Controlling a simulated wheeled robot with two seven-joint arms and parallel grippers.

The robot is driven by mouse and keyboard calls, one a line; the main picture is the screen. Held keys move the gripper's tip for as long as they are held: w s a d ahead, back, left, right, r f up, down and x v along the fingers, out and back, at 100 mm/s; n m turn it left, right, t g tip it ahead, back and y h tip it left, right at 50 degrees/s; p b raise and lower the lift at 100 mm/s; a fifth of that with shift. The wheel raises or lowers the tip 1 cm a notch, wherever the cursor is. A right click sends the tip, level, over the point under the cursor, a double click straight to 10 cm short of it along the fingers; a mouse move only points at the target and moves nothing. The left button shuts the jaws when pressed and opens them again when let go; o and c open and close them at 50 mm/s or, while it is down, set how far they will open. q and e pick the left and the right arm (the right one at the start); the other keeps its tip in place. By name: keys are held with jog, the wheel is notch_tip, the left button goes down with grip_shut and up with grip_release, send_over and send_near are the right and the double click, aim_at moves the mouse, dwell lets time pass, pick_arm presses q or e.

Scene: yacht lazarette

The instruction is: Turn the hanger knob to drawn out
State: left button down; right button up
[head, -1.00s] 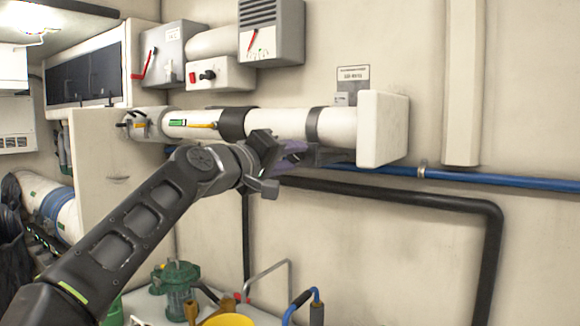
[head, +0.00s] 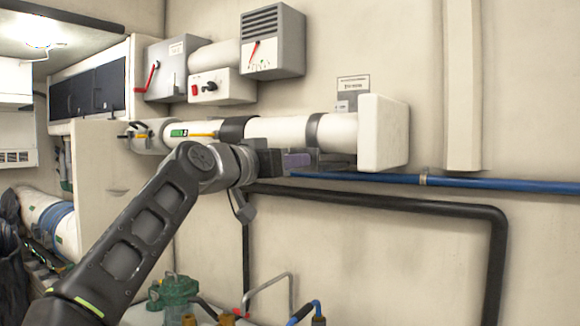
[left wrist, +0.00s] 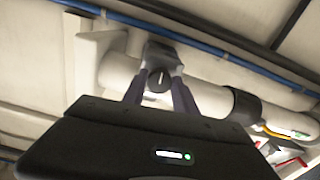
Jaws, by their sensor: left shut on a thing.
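The hanger knob (left wrist: 158,82) is a dark round knob with a light mark, seen in the left wrist view. It sits on a grey bracket (left wrist: 163,55) beside the white horizontal tube (left wrist: 210,97). My left gripper (left wrist: 159,86) has one finger on each side of the knob and is shut on it. In the head view, the left gripper (head: 296,160) reaches the near side of the tube by the dark band (head: 314,131); the knob is hidden there behind the gripper. My right gripper is not in view.
A white square end plate (head: 383,132) closes the tube's right end. A blue pipe (head: 470,183) and a black hose (head: 400,200) run along the wall below. Grey control boxes (head: 272,42) hang above. A green-lidded strainer (head: 178,290) stands low down.

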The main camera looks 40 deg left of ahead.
pick_arm(q)
jog(key=shift+f+m, duration=0.15)
jog(key=shift+m, duration=0.45)
jog(key=c, duration=1)
grip_release()
jog(key=shift+s, duration=0.1)
jog(key=s+b, duration=0.1)
jog(key=s, duration=0.6)
jog(key=shift+s, duration=0.3)
